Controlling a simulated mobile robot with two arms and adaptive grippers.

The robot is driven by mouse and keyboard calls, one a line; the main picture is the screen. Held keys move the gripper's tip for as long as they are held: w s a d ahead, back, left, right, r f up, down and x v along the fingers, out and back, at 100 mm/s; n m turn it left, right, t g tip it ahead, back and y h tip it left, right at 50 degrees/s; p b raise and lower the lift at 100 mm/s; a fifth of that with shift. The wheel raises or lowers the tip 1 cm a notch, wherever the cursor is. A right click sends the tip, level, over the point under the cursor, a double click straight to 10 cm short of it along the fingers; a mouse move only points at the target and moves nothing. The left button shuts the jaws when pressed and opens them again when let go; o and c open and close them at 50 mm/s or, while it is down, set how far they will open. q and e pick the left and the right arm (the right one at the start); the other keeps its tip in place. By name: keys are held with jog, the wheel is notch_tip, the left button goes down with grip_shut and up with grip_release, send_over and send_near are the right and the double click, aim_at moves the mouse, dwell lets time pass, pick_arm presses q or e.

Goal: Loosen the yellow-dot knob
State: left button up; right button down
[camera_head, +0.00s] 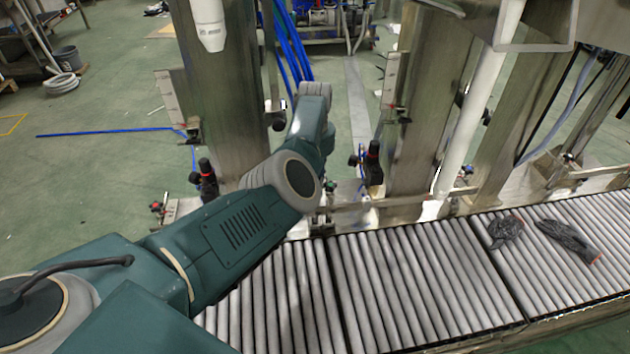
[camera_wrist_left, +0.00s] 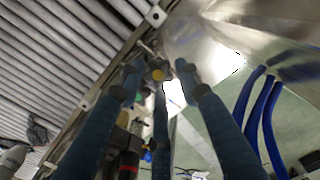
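The yellow-dot knob (camera_wrist_left: 157,75) shows small in the left wrist view, with its yellow face towards the camera. My left gripper (camera_wrist_left: 158,70) has its blue fingers spread around it. One fingertip is to its left, one to its right, and one finger lies just below it. Gaps show at the left and right, so the gripper looks open; I cannot tell whether the lower finger touches the knob. In the head view my left arm reaches across to the machine, and its gripper and the knob are hidden. My right gripper is in neither view.
A roller conveyor (camera_head: 400,285) runs along the front, with dark gloves (camera_head: 568,240) on its right part. Steel columns (camera_head: 222,90) stand behind it. Black-and-red fittings (camera_head: 373,165) sit near their bases. Blue hoses (camera_wrist_left: 262,110) hang right of the fingers.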

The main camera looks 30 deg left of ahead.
pick_arm(q)
jog(key=shift+r, duration=0.1)
jog(key=c, duration=0.5)
jog(key=shift+a, duration=0.1)
jog(key=shift+c, duration=0.2)
